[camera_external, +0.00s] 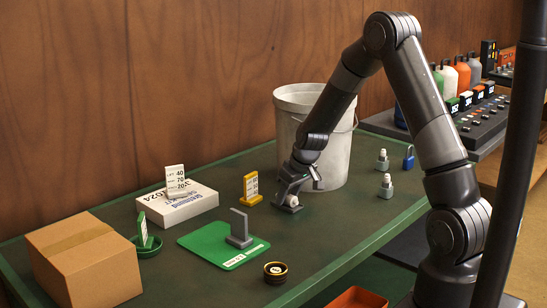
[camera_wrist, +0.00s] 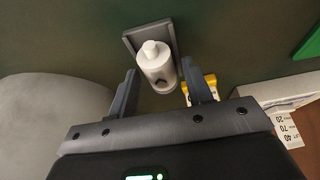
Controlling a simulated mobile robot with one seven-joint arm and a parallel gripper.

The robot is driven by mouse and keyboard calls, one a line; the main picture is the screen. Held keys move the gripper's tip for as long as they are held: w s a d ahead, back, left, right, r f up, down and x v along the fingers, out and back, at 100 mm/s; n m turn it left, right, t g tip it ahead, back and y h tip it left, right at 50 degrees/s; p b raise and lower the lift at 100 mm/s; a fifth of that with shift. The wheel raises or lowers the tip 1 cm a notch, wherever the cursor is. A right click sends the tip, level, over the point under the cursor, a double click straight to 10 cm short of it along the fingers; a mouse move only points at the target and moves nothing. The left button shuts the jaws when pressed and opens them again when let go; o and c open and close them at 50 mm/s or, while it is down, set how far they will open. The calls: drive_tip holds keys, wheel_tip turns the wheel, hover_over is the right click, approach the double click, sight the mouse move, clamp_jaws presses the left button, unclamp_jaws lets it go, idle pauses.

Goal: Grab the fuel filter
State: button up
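A white cylindrical part with a narrower neck (camera_wrist: 155,62), which looks like the fuel filter, stands on a grey holder (camera_wrist: 131,38) in the wrist view. My gripper (camera_wrist: 159,68) is open, with one finger on each side of the white part. A gap shows on the left; on the right the finger is very close, and I cannot tell whether it touches. In the external view my gripper (camera_external: 290,196) is low over the green table, in front of the bucket. The white part (camera_external: 293,201) shows only slightly there, mostly hidden by my gripper.
A white bucket (camera_external: 338,150) stands close behind my gripper. A yellow stand (camera_external: 251,188) is just left. Two small grey holders with white parts (camera_external: 382,160) (camera_external: 385,187) stand right. A green mat (camera_external: 205,243), white box (camera_external: 178,207) and cardboard box (camera_external: 85,262) lie left.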

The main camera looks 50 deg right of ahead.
drive_tip(key=c, duration=0.8)
drive_tip(key=shift+r, duration=0.15)
